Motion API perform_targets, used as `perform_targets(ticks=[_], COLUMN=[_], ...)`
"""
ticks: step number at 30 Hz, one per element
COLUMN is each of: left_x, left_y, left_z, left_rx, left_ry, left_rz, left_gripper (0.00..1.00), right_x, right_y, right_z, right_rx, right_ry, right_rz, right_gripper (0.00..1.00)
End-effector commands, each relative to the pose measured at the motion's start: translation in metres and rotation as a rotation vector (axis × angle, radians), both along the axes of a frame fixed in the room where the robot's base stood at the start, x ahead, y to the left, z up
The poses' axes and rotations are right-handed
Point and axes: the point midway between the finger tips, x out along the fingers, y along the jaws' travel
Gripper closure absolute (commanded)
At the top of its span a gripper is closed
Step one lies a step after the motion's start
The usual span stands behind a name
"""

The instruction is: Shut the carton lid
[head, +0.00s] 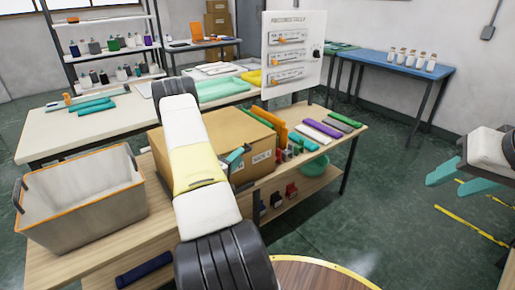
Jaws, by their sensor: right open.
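A brown cardboard carton (262,170) with a white label on its front stands on the wooden table, mostly behind my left arm. Its lid (237,128) shows as a brown, roughly flat surface to the right of my arm. The arm hides much of the carton, so I cannot tell whether the lid is fully down. My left gripper (237,156) shows only as a teal finger and dark part by the carton's front, just right of my arm. I cannot tell whether it touches the carton. My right gripper (459,178) is open and empty at the far right, over the floor.
A grey bin with orange rim (82,195) stands left of the carton. Orange boards (262,117), small coloured items and folded cloths (322,128) lie right of it. A green bowl (314,165) is on the lower shelf. A white control panel (291,52) stands behind.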

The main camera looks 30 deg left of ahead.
Motion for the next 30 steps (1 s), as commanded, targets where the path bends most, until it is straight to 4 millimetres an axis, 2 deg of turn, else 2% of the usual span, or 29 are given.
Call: perform_targets(ticks=[8, 11, 21, 25, 30], left_x=[-0.001, -0.011, -0.065, -0.075, -0.077], left_y=[0.001, 0.002, 0.007, 0.007, 0.007], left_z=[0.002, 0.002, -0.004, -0.004, -0.004], left_rx=[0.003, 0.003, 0.000, 0.002, 0.001], left_ry=[-0.006, -0.005, -0.002, -0.003, -0.004], left_rz=[-0.001, 0.000, 0.001, 0.001, -0.002], left_gripper=[0.64, 0.64, 0.64, 0.64, 0.64], right_x=[0.000, 0.000, 0.000, 0.000, 0.000], right_y=[0.000, 0.000, 0.000, 0.000, 0.000], right_z=[0.000, 0.000, 0.000, 0.000, 0.000], right_rx=[0.000, 0.000, 0.000, 0.000, 0.000], right_ry=[0.000, 0.000, 0.000, 0.000, 0.000], right_rz=[0.000, 0.000, 0.000, 0.000, 0.000], right_gripper=[0.57, 0.57, 0.57, 0.57, 0.57])
